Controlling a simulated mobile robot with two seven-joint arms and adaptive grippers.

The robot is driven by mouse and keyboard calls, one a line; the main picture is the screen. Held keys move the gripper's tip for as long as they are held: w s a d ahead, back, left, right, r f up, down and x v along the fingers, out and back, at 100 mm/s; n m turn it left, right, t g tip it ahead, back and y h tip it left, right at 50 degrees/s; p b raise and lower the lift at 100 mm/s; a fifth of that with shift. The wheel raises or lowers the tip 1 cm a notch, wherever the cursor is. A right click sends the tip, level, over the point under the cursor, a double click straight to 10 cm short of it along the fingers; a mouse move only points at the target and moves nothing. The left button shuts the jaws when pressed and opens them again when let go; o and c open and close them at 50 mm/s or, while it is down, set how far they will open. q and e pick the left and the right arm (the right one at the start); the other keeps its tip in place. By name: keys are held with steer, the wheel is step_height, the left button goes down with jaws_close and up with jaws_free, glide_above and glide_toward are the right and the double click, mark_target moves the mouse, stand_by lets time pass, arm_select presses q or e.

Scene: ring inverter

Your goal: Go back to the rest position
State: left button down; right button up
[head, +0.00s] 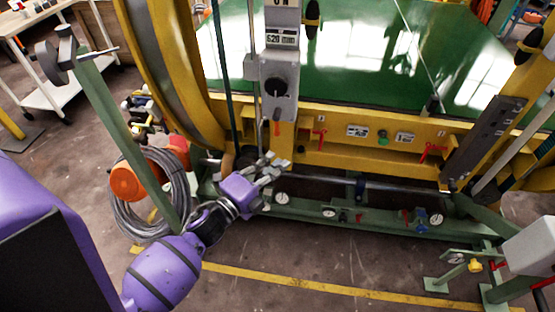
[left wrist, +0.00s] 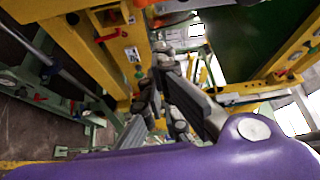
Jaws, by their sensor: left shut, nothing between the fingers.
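My left arm comes in from the lower left in the head view. Its gripper (head: 270,166) is in front of the yellow base of the ring inverter (head: 330,150), below the grey control box (head: 279,88) with its black knob. In the left wrist view the gripper's fingers (left wrist: 158,82) point up toward yellow machine parts. The gripper is shut and empty. Whether it touches the machine cannot be told. My right gripper is in neither view.
A green rail (head: 380,222) with gauges and red handles runs along the machine's front. A coiled grey hose (head: 150,220) and an orange disc (head: 127,182) are beside my arm. A green post (head: 130,145) leans at left. Floor in front with a yellow line (head: 330,287) is clear.

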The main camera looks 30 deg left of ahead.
arm_select(q)
steer(key=s+f+n+g+y+p, duration=0.45)
steer(key=s+f+n, duration=0.55)
steer(key=s+n, duration=0.5)
arm_select(e)
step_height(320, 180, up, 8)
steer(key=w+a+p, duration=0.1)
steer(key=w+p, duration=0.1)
steer(key=p, duration=0.1)
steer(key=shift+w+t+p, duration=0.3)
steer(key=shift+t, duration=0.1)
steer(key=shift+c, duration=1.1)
arm_select(q)
steer(key=s+d+f+n+g, duration=0.1)
steer(key=s+d+n+g, duration=0.1)
steer(key=s, duration=0.7)
steer(key=s+d+f+n+g, duration=0.2)
steer(key=s+n, duration=0.1)
steer(key=s, duration=0.7)
steer(key=shift+g, duration=0.35)
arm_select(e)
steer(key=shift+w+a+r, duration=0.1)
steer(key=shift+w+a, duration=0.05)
